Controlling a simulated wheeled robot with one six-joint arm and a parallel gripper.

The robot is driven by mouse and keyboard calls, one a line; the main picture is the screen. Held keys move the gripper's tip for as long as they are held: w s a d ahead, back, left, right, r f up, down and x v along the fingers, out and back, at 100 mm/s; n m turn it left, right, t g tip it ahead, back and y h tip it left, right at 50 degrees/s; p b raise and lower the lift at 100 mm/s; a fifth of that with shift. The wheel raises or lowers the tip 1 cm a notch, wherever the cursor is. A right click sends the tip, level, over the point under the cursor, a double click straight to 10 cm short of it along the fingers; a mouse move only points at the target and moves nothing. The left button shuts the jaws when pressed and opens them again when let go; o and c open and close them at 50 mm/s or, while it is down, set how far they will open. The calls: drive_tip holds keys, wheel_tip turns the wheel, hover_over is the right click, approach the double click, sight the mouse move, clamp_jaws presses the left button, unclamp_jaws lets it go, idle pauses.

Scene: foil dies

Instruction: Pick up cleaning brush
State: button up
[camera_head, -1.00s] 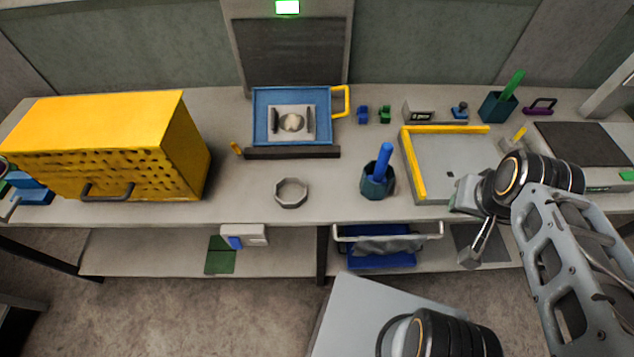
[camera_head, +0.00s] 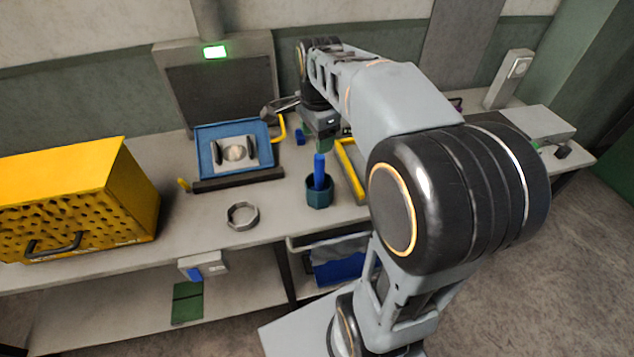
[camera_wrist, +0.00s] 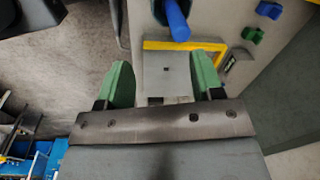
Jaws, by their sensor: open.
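No brush bristles show in any view. A blue upright handle (camera_head: 319,170) stands in a dark teal cup (camera_head: 319,192) on the bench; its lower end is hidden in the cup, so I cannot tell if it is the cleaning brush. The handle also shows at the top of the wrist view (camera_wrist: 178,22). My gripper (camera_head: 323,143) is above the bench, behind the cup in the head view. In the wrist view my gripper (camera_wrist: 160,76) has its green fingers spread wide with nothing between them.
A yellow-edged tray (camera_head: 351,172) lies right of the cup, mostly behind my arm. A blue fixture (camera_head: 204,150), a grey ring (camera_head: 242,216) and a yellow perforated box (camera_head: 75,200) stand to the left. Small blue (camera_wrist: 269,10) and green clips (camera_wrist: 252,35) lie near the tray.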

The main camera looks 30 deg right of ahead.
sight(321, 162)
drive_tip(key=w+d+f+m, duration=0.1)
drive_tip(key=f+m, duration=0.1)
drive_tip(key=w+d+f+m, duration=0.1)
drive_tip(key=f+m, duration=0.1)
drive_tip(key=w+d+f+m+g, duration=0.1)
drive_tip(key=w+f+m, duration=0.1)
drive_tip(key=f, duration=0.1)
drive_tip(key=shift+f+p, duration=0.7)
drive_tip(key=shift+f, duration=2.6)
drive_tip(key=shift+c, duration=0.2)
drive_tip(key=c, duration=0.9)
drive_tip(key=shift+c, duration=0.3)
drive_tip(key=shift+r, duration=0.15)
